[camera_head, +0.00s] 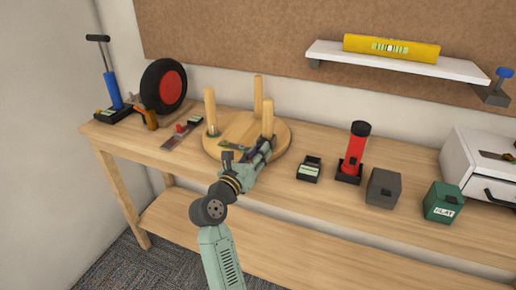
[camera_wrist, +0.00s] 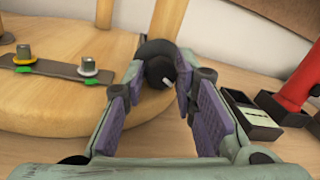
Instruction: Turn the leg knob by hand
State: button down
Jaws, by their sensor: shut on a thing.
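A round wooden stool seat (camera_head: 222,147) lies on the bench with several upright legs, such as the front right leg (camera_head: 267,117); its edge fills the left of the wrist view (camera_wrist: 60,122). The black leg knob (camera_wrist: 160,68), with a small white mark, sits at the base of a leg at the seat's right side. My gripper (camera_head: 262,151) reaches over the front right of the seat. In the wrist view its purple-padded fingers (camera_wrist: 160,76) are shut on the knob from both sides. The arm hides the knob in the head view.
A metal plate with two small fittings (camera_wrist: 60,70) lies on the seat. Right of it stand a small black tray (camera_head: 310,169), a red flashlight (camera_head: 356,145) and grey and green boxes (camera_head: 383,187). A wheel (camera_head: 163,86) and a blue pump (camera_head: 112,90) stand left.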

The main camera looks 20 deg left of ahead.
jog(key=c, duration=1.3)
grip_release()
jog(key=s+a, duration=0.1)
jog(key=s, duration=1.1)
jog(key=shift+a+f, duration=0.15)
jog(key=shift+a, duration=0.25)
